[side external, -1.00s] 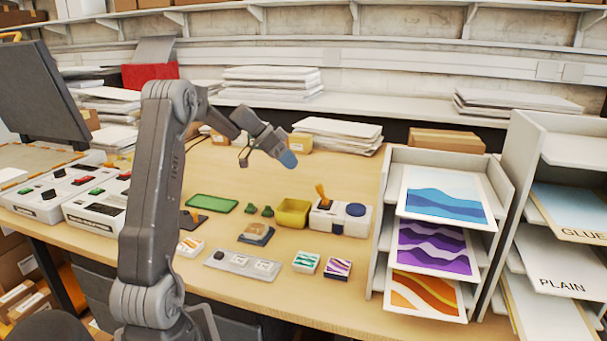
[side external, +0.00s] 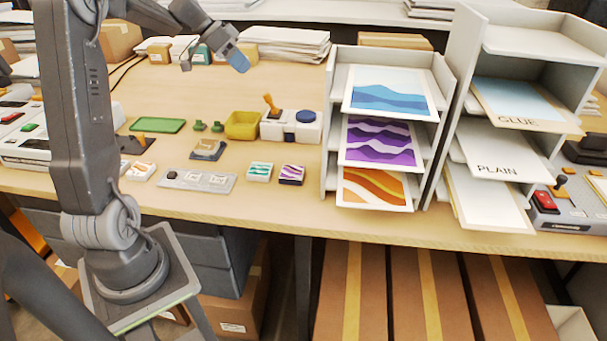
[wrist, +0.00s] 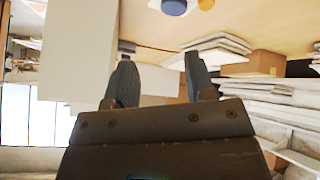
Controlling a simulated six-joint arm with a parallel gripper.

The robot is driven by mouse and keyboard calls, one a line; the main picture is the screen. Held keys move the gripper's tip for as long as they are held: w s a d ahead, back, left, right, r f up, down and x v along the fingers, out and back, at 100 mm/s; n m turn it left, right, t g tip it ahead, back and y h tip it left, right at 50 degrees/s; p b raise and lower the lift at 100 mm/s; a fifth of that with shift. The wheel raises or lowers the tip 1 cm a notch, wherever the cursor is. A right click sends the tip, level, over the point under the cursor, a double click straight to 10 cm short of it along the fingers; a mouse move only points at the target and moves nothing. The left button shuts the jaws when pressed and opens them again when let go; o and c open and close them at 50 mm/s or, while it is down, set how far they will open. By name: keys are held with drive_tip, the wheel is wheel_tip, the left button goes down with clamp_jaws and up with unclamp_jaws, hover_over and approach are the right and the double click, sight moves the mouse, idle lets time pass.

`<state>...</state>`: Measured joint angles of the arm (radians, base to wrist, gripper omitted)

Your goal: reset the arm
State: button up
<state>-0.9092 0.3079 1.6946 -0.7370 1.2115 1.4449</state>
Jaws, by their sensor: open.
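My gripper (side external: 238,62) is raised above the back part of the table, empty, with its blue-grey fingertips pointing down and to the right in the side view. In the wrist view its two dark fingers (wrist: 160,85) stand apart with nothing between them. My arm is folded out over the table from its base at the left. The gripper touches nothing that I can see.
A sheet rack with wave prints (side external: 447,75) and a second rack with GLUE and PLAIN sheets (side external: 487,42) stand right. A yellow bin (side external: 243,125), green tray (side external: 158,125) and grey switch panel (side external: 199,180) lie on the table. Paper stacks (side external: 284,45) are behind.

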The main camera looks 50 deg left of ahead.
drive_tip(key=s+d+r+n+g+y, duration=0.1)
drive_tip(key=s+d, duration=0.2)
drive_tip(key=d, duration=0.8)
drive_tip(key=s+d+r+g+y, duration=0.1)
drive_tip(key=s+d+r, duration=0.15)
drive_tip(key=d, duration=0.85)
drive_tip(key=s+d+f+n+y, duration=0.1)
drive_tip(key=s+d+f, duration=0.1)
drive_tip(key=s+d, duration=0.2)
drive_tip(key=s+d+f+t+y, duration=0.1)
drive_tip(key=s+d+f, duration=0.1)
drive_tip(key=s+d, duration=0.3)
drive_tip(key=shift+s+f+n, duration=0.3)
drive_tip(key=shift+s+n, duration=0.1)
drive_tip(key=shift+s, duration=1.5)
drive_tip(key=shift+d, duration=0.1)
